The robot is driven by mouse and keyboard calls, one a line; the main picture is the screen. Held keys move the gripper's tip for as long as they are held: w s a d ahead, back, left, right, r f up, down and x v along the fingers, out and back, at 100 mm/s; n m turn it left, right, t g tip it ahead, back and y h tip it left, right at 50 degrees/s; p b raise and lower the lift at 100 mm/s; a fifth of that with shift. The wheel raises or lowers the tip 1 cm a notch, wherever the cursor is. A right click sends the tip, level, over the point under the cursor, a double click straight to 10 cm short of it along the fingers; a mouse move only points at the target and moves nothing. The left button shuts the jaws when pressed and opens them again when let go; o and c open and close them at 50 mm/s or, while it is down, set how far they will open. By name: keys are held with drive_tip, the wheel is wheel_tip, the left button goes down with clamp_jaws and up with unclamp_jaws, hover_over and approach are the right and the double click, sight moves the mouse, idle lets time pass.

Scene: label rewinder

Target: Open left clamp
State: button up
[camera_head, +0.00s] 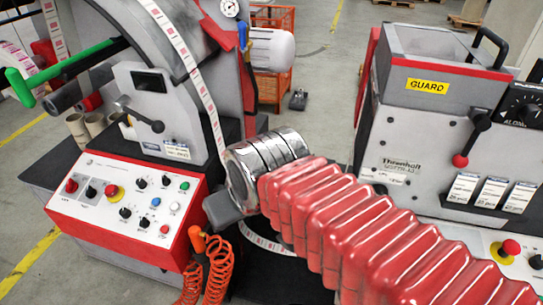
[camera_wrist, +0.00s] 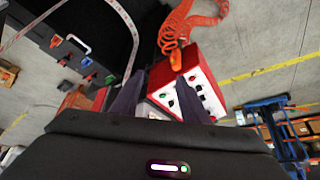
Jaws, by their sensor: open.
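A lever with a black knob (camera_head: 156,126) sits on the grey face of the left machine (camera_head: 130,85), slanting down to the right; it may be the left clamp, but I cannot be sure. Another lever with a red knob (camera_head: 460,161) hangs on the right machine. My gripper shows partly in the head view as a dark end (camera_head: 222,208) beyond the chrome wrist, in front of the control panel's right edge and below the black-knob lever. In the wrist view my gripper (camera_wrist: 160,78) is open and empty, its two dark fingers apart, with the red-and-white panel (camera_wrist: 197,85) beyond them.
The red-edged control panel (camera_head: 125,207) carries several knobs and buttons. An orange coiled hose (camera_head: 218,270) hangs beside it. A green-ended bar (camera_head: 20,87) sticks out at left. A label strip (camera_head: 205,100) runs down behind my wrist. A yellow-labelled guard box (camera_head: 440,82) tops the right machine.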

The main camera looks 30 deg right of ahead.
drive_tip(key=w+d+m+h, duration=0.1)
drive_tip(key=w+d, duration=0.4)
drive_tip(key=w, duration=0.4)
drive_tip(key=w+d+m, duration=0.2)
drive_tip(key=w+d, duration=0.4)
drive_tip(key=w, duration=0.3)
drive_tip(key=w+d+f+m, duration=0.1)
drive_tip(key=w+d+f, duration=0.5)
drive_tip(key=d, duration=0.2)
drive_tip(key=w+d+f+m+g+h, duration=0.1)
drive_tip(key=w+d+f, duration=0.5)
drive_tip(key=d, duration=0.3)
drive_tip(key=shift+w+d+f, duration=0.15)
drive_tip(key=shift+w+d, duration=0.05)
drive_tip(key=shift+d, duration=0.05)
drive_tip(key=shift+g, duration=0.3)
drive_tip(key=x, duration=1.3)
drive_tip(key=shift+w+f, duration=0.2)
drive_tip(key=shift+f, duration=0.15)
drive_tip(key=shift+c, duration=0.3)
clamp_jaws()
